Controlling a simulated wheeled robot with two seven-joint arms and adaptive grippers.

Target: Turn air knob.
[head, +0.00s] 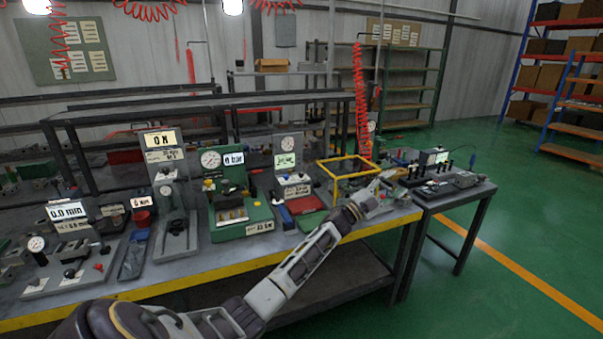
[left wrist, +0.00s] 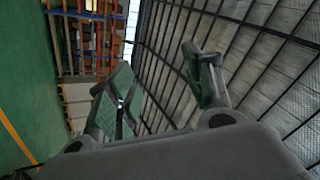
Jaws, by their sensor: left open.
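Several valve blocks with gauges and displays stand on the workbench (head: 190,260) in the head view. A green block (head: 235,228) in the middle has a round gauge and a display that seems to read 0 bar. A small yellow part, perhaps a knob, shows on its left side. I cannot tell which part is the air knob. My left gripper (head: 385,186) is at the right end of the bench, to the right of these blocks and near the yellow frame. In the left wrist view its fingers (left wrist: 165,85) are apart with nothing between them. My right gripper is not in view.
A yellow open frame (head: 346,158) stands just left of my left gripper. A red coiled hose (head: 361,105) hangs behind it. A smaller dark table (head: 455,192) with fittings adjoins on the right. The green floor (head: 545,205) beyond is clear.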

